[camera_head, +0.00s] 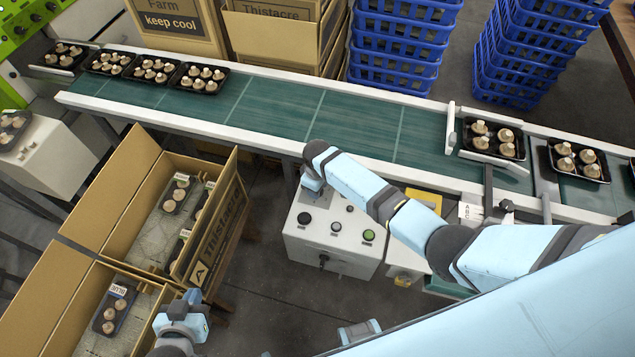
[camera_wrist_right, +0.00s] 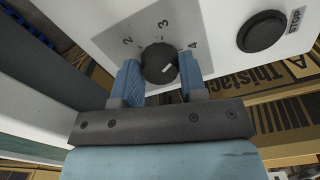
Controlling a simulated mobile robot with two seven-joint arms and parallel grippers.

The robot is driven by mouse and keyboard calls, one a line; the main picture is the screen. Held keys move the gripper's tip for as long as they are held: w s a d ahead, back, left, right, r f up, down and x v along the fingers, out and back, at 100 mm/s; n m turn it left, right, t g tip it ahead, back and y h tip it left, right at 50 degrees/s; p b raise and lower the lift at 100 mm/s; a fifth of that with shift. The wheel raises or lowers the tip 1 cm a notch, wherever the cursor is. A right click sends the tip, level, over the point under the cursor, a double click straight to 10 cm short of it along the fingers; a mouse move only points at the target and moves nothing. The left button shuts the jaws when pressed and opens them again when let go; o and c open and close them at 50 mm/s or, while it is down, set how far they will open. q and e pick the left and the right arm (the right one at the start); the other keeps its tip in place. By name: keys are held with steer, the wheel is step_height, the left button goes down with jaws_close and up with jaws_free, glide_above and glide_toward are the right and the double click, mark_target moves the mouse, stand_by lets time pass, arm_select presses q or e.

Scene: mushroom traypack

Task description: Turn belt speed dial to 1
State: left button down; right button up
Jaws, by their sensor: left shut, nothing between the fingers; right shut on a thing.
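The belt speed dial (camera_wrist_right: 158,63) is a round black knob on a white panel with the numbers 2, 3 and 4 showing around it. Its white mark points to the lower right in the right wrist view, on the side of the 4. My right gripper (camera_wrist_right: 160,80) has its blue fingers on either side of the knob, shut on it. In the head view my right arm reaches over the white control box (camera_head: 335,243) and hides the dial. My left gripper (camera_head: 190,302) is shut and empty at the lower left, beside the cartons.
A black stop button (camera_wrist_right: 262,32) is right of the dial. The green conveyor belt (camera_head: 270,107) behind the box carries mushroom trays (camera_head: 202,78) at both ends. Open cartons (camera_head: 125,195) with packed trays stand at left. Blue crates (camera_head: 400,45) are stacked behind the belt.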

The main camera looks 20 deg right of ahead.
steer(key=n+p, duration=0.1)
steer(key=n, duration=0.1)
steer(key=shift+r+n, duration=0.15)
steer(key=shift+n, duration=0.25)
steer(key=n, duration=0.4)
steer(key=shift+n+p, duration=0.3)
steer(key=shift+p, duration=0.1)
steer(key=n, duration=0.3)
steer(key=shift+n, duration=0.3)
steer(key=n, duration=0.3)
steer(key=shift+n, duration=0.3)
steer(key=n, duration=0.1)
steer(key=n+b, duration=0.1)
steer(key=n, duration=0.1)
steer(key=shift+f+n, duration=0.2)
steer(key=shift+n, duration=0.1)
steer(key=n+b, duration=0.1)
steer(key=n, duration=0.2)
steer(key=shift+n+b, duration=0.35)
steer(key=shift+n, duration=0.05)
steer(key=n+b, duration=0.2)
steer(key=n, duration=0.2)
steer(key=shift+n+b, duration=0.7)
steer(key=shift+n, duration=1.3)
